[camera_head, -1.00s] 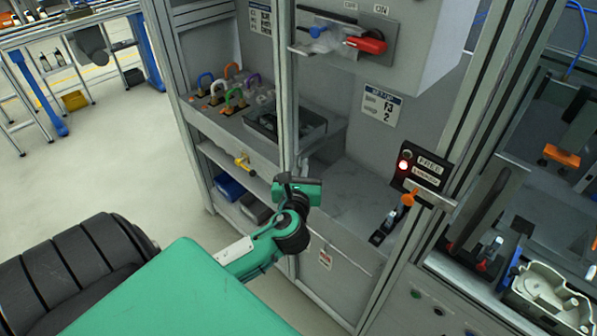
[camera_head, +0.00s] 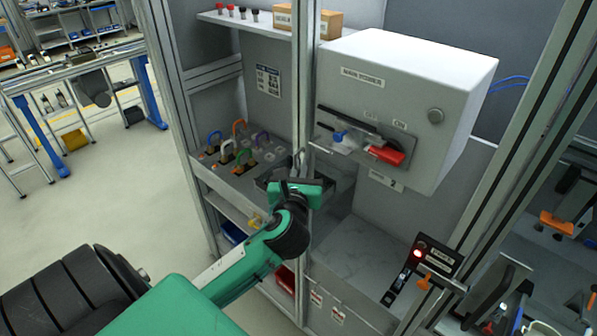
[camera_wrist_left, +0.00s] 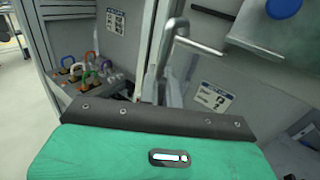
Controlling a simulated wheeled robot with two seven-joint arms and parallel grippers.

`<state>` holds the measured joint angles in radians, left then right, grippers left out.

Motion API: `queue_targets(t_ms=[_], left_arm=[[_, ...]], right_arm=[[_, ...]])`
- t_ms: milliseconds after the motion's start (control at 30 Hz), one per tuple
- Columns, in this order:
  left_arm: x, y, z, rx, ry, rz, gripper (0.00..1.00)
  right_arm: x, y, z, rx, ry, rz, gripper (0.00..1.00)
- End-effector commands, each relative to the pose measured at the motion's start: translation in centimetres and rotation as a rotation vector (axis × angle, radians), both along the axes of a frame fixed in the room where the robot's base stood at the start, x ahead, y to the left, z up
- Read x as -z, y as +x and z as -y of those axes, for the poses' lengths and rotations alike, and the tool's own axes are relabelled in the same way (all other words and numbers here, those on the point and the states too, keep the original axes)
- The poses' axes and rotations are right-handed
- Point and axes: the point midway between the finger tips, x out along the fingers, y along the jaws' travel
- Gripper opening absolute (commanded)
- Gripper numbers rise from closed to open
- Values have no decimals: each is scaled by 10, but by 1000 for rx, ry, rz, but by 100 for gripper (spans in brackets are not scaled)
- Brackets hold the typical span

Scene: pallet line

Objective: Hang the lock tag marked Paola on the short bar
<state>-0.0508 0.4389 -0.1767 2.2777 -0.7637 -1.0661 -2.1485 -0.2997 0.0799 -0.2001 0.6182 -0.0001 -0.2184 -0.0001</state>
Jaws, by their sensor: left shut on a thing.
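My left gripper (camera_head: 299,160) is in front of the upright post, left of and a little below the switch on the power box. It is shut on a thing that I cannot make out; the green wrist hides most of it. A short grey bar (camera_head: 321,147) sticks out at the lower left of the switch plate, just right of the gripper. It also shows in the left wrist view (camera_wrist_left: 205,46), above the wrist. I cannot read the name Paola on anything. My right gripper is out of view.
The MAIN POWER box (camera_head: 400,95) has a red handle (camera_head: 387,155) and a blue lock (camera_head: 340,136). Several coloured padlocks (camera_head: 238,140) stand on the left shelf. The upright post (camera_head: 301,70) is close to my gripper. A panel with a red light (camera_head: 432,258) is lower right.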

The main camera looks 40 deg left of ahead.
Motion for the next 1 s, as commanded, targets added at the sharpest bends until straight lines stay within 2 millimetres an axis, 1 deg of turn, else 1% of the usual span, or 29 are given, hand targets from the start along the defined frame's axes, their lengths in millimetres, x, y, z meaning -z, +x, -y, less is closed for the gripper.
queue_targets(t_ms=[1000], left_arm=[[1,68,5,0,0,1,0]], right_arm=[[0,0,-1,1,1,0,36]])
